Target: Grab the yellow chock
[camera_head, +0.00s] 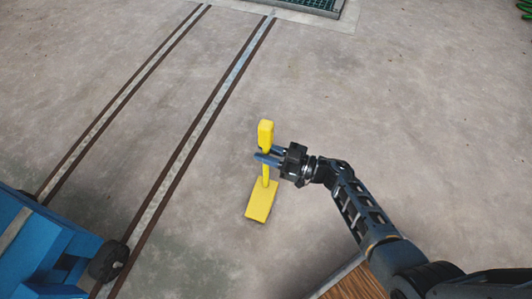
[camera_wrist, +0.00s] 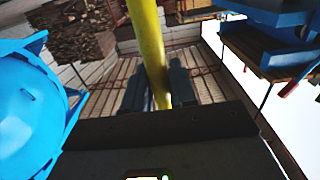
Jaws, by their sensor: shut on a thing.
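The yellow chock (camera_head: 260,203) has a flat block at its lower end, a thin post and a thicker top. It stands roughly upright in the head view, right of the floor rails. I cannot tell whether its base touches the floor. My gripper (camera_head: 268,157) reaches it from the right and is shut on the post, just below the thicker top. In the wrist view, the yellow post (camera_wrist: 149,42) runs between the two dark fingers of my gripper (camera_wrist: 158,88). The block is out of the wrist view.
A blue cart (camera_head: 45,245) with a black wheel stands at the lower left. Two rails (camera_head: 190,140) cross the floor. A grate (camera_head: 318,5) lies at the top. A wooden edge (camera_head: 350,282) shows below my arm. A rounded blue body (camera_wrist: 28,105) fills the wrist view's left.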

